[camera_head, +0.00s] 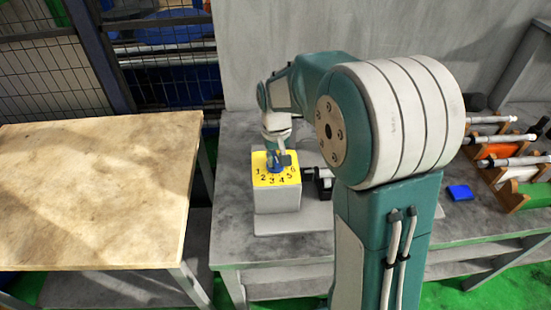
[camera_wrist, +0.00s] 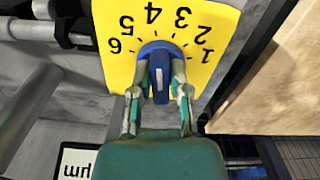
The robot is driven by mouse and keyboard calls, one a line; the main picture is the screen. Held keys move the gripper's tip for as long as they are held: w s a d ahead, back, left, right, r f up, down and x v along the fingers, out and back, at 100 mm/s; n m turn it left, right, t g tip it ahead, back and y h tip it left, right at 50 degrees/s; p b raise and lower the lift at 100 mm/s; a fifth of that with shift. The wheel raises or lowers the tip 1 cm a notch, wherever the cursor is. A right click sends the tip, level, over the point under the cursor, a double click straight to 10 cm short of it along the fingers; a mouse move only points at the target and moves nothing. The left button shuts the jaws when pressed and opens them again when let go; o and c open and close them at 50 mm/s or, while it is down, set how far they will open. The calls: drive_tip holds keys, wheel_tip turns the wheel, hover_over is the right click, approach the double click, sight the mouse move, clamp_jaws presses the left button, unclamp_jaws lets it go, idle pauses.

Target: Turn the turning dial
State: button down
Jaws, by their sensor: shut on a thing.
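The turning dial (camera_wrist: 157,55) is a round blue knob with a dark raised grip bar. It sits on a yellow face plate (camera_wrist: 216,32) printed with the numbers 1 to 6. In the head view the yellow plate (camera_head: 262,180) tops a pale box (camera_head: 277,200) on the grey bench, and the blue dial (camera_head: 275,169) is partly hidden by my gripper. My gripper (camera_wrist: 160,92) is at the dial, with its two fingers on either side of the knob, shut on it. The exact finger contact is partly hidden.
A dark clamp-like part (camera_head: 320,184) stands just right of the box. Shafts on wooden racks (camera_head: 510,160) and a small blue block (camera_head: 460,192) lie on the bench at right. A wooden table (camera_head: 95,190) stands at left, with a mesh fence behind.

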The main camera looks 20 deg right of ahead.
sight(275, 158)
drive_tip(key=shift+n, duration=0.5)
drive_tip(key=c, duration=0.6)
unclamp_jaws()
wheel_tip(275, 158, up, 12)
drive_tip(key=shift+f, duration=0.1)
